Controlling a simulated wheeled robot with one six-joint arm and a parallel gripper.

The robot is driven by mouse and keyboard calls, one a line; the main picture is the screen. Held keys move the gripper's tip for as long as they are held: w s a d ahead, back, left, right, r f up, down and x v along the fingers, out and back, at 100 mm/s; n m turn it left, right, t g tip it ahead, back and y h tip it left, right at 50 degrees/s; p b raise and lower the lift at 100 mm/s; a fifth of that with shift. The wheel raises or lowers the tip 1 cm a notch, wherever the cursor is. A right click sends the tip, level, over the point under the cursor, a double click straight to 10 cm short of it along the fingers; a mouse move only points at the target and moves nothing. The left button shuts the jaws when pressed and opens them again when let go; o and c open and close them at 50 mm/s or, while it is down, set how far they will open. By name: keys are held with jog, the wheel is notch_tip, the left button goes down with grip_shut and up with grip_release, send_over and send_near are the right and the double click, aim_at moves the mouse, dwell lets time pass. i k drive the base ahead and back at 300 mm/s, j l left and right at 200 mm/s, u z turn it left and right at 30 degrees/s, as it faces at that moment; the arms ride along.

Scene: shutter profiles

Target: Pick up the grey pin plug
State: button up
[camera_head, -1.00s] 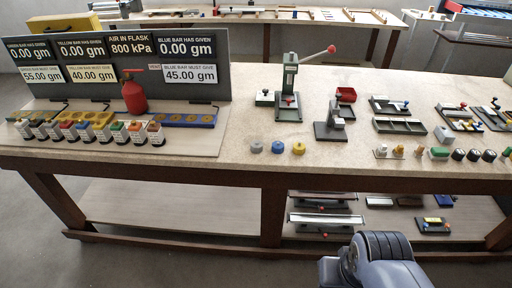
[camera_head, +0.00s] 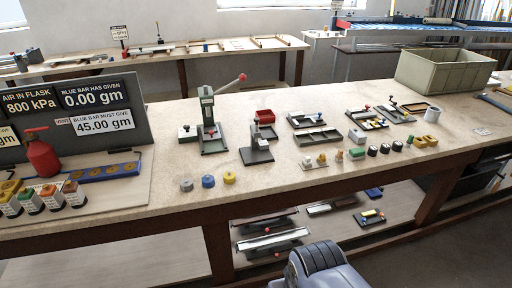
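A small grey round plug (camera_head: 186,184) sits on the front part of the workbench top, left of a blue plug (camera_head: 208,181) and a yellow plug (camera_head: 229,177). It matches the grey pin plug best, though its pin cannot be made out. It stands apart from the blue one, with nothing on it. A dark grey rounded part of my own arm shows at the bottom edge, well in front of the bench. My gripper's fingers are not in view.
Behind the plugs stand a lever press (camera_head: 208,120), a grey stand (camera_head: 256,150) and a red bin (camera_head: 265,117). A red flask (camera_head: 41,157) and display board are left. A large crate (camera_head: 443,75) is at the right back. Bare bench surrounds the plugs; a lower shelf lies below.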

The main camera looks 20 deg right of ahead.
aim_at(187, 187)
jog(key=i+u, duration=0.15)
jog(key=u, duration=0.25)
jog(key=i+u, duration=0.2)
jog(key=u, duration=0.15)
jog(key=i+l+u, duration=0.1)
jog(key=u, duration=0.3)
jog(key=i, duration=0.05)
